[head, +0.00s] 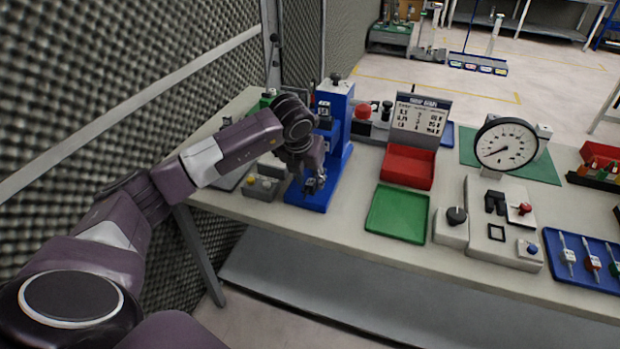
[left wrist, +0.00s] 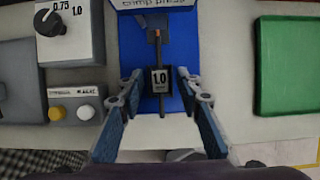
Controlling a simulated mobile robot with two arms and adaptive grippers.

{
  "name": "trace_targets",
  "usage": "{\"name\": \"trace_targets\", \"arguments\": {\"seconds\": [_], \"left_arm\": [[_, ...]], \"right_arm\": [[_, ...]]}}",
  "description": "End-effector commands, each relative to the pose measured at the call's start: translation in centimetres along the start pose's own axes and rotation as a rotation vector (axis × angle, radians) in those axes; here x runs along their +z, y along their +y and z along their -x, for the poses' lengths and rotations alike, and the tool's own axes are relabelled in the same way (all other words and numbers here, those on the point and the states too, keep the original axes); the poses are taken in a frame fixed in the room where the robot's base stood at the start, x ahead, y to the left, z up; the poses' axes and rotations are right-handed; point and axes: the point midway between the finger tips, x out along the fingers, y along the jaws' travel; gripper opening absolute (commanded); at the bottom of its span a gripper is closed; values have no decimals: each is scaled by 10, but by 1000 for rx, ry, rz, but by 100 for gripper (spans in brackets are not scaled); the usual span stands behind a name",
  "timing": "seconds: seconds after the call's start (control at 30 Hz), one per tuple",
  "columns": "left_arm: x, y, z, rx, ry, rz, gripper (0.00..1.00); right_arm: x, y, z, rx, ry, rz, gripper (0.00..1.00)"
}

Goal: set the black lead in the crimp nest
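The black lead (left wrist: 161,81) has a block labelled 1.0 and a thin shaft with a copper-coloured tip pointing toward the press. It is over the blue base of the crimp press (left wrist: 185,45). The blue crimp press also stands in the head view (head: 338,105). My left gripper (left wrist: 158,77) straddles the block, with a visible gap between each finger and its sides. In the head view, my left gripper (head: 314,181) is low over the front of the press base and hides most of the lead. I cannot tell whether the lead is fully seated. My right gripper is out of view.
A grey dial box (left wrist: 68,25) and a button box (left wrist: 75,105) stand left of the press. A green tray (head: 398,214) and a red bin (head: 408,166) are to its right. A blue tray (head: 581,276) with several leads lies at far right.

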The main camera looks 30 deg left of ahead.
Motion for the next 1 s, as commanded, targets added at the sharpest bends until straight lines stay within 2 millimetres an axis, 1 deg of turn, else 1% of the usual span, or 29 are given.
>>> {"name": "trace_targets", "arguments": {"seconds": [0.27,0.37,0.47,0.8,0.9,1.0], "left_arm": [[0,0,0,0,1,0,37],[0,0,4,0,-1,0,37],[1,0,17,0,-3,0,37],[2,0,87,0,-4,0,37],[1,0,103,0,-3,0,37],[1,0,113,-1,-1,-1,37]], "right_arm": [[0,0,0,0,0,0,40],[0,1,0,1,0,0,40],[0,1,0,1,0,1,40],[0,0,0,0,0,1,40],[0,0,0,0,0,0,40],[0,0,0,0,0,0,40]]}}
